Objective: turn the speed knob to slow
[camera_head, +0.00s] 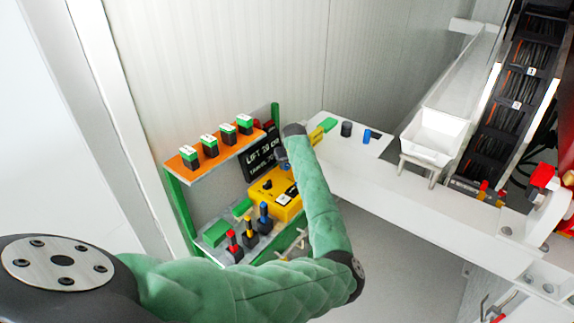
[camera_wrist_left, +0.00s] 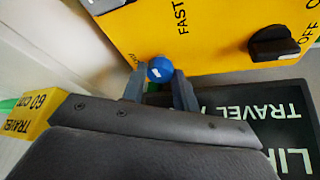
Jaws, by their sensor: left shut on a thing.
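The yellow control box (camera_head: 270,200) stands on the shelf unit, partly hidden by my left arm in the head view. In the left wrist view the yellow box (camera_wrist_left: 215,40) shows the word FAST and a black knob beside the word OFF. The blue round speed knob (camera_wrist_left: 160,69), with a small white mark, sits at the box's edge between my left fingertips. My left gripper (camera_wrist_left: 160,90) is shut on this knob. The label near the left finger is mostly hidden. In the head view, the wrist hides most of the gripper. My right gripper is not in view.
A black sign (camera_head: 258,158) with white text stands behind the box. Green blocks stand on the orange shelf (camera_head: 190,172). Red, yellow and blue-topped handles stand in front of the box. A white bench (camera_head: 400,185) with a white bin (camera_head: 435,130) extends right.

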